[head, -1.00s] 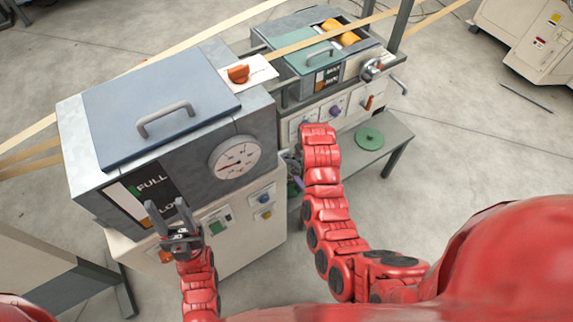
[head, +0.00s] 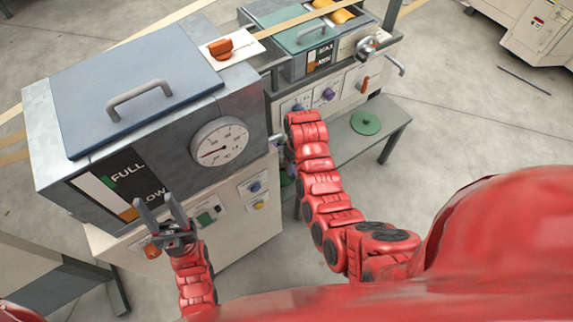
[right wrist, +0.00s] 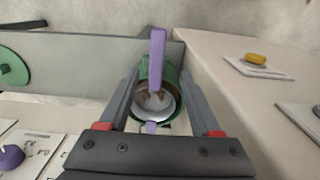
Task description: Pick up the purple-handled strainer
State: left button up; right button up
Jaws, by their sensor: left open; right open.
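The strainer's purple handle (right wrist: 157,55) stands up in the right wrist view. Its round bowl (right wrist: 155,104) sits in a green container (right wrist: 142,72), with some brown bits inside. A short purple tab shows at the near rim. My right gripper (right wrist: 160,75) is open, its two fingers on either side of the strainer, and nothing is clamped. In the head view my right arm hides the strainer and most of that gripper; only a bit of green shows beside the arm. My left gripper (head: 158,205) is open and empty in front of the large machine's level gauge.
The large machine with a blue-grey lid (head: 140,90) stands at left. A cream cabinet wall (right wrist: 245,95) rises close right of my right gripper. A green disc (head: 366,123) lies on a grey bench (head: 395,118). Clear floor lies right of the bench.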

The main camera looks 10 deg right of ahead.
jog(key=shift+w+d+f+p, duration=0.15)
jog(key=shift+f+p, duration=0.1)
jog(key=shift+f, duration=1.25)
jog(key=shift+w+d+f+p, duration=0.15)
jog(key=shift+f+p, duration=0.1)
jog(key=shift+f, duration=1.2)
jog(key=shift+a, duration=0.1)
grip_shut()
